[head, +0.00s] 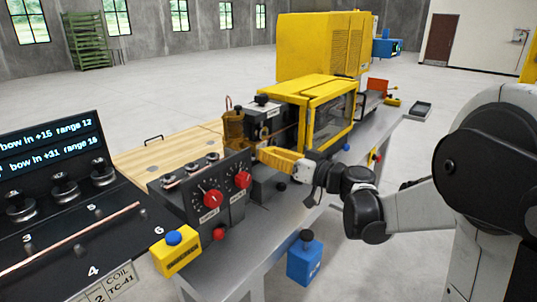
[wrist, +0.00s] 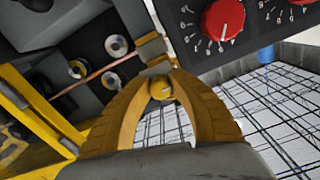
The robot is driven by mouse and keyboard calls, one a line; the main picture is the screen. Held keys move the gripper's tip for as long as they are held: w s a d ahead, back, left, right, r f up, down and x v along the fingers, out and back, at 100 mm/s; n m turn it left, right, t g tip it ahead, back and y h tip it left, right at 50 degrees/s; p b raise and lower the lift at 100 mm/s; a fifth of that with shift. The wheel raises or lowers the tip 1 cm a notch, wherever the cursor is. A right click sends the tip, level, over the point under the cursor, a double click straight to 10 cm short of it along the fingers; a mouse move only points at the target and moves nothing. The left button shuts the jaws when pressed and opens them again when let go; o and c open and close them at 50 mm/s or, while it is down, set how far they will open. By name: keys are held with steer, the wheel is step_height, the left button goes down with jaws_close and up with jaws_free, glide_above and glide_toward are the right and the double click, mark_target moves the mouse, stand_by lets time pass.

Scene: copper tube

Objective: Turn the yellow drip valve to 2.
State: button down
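A small round yellow knob (wrist: 162,89) with a pale mark shows between my fingers in the wrist view; I take it for the yellow drip valve. My gripper (wrist: 160,72) has two yellow fingers that come together around this knob, one on each side, and looks shut on it. In the head view my gripper (head: 262,155) reaches in from the right, beside the amber oil cup (head: 233,126). The knob is hidden there behind the fingers. I cannot read the valve's scale or its setting in either view.
A dark control panel (head: 203,200) with red dials stands just in front; one red dial (wrist: 222,19) also shows in the wrist view. A yellow guard frame (head: 312,90) stands behind my gripper. A copper tube (wrist: 98,72) passes between rollers at left.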

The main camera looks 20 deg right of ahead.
steer(key=shift+m, duration=0.4)
steer(key=m, duration=0.5)
steer(key=shift+p, duration=0.35)
steer(key=m, duration=0.5)
steer(key=shift+a+r+m, duration=0.1)
steer(key=shift+m, duration=0.3)
steer(key=m, duration=0.6)
steer(key=shift+m+p, duration=0.3)
steer(key=shift+p, duration=0.1)
steer(key=m, duration=0.5)
steer(key=shift+r, duration=0.1)
steer(key=shift+m, duration=0.4)
steer(key=c, duration=1.2)
jaws_free()
